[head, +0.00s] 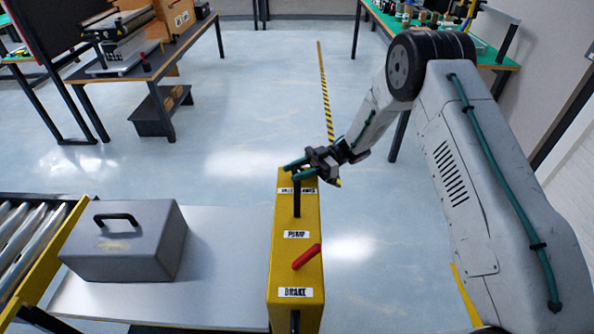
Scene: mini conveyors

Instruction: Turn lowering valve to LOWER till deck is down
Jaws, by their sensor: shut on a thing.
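The yellow control post (283,235) stands right of centre, with labels on its top face. The lowering valve is at its far end, where its label (297,190) is too small to read fully. My gripper (308,170) reaches in from the right and is shut at that far end, on the valve handle, which the fingers mostly hide. The pale grey deck (228,280) lies left of the post. Its height above the floor is hard to tell from here.
A grey case (125,245) with a black handle sits on the deck. A roller conveyor (25,235) with a yellow rail is at far left. A black pump lever (297,203) and red brake lever (306,257) rise from the post. Floor behind is open.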

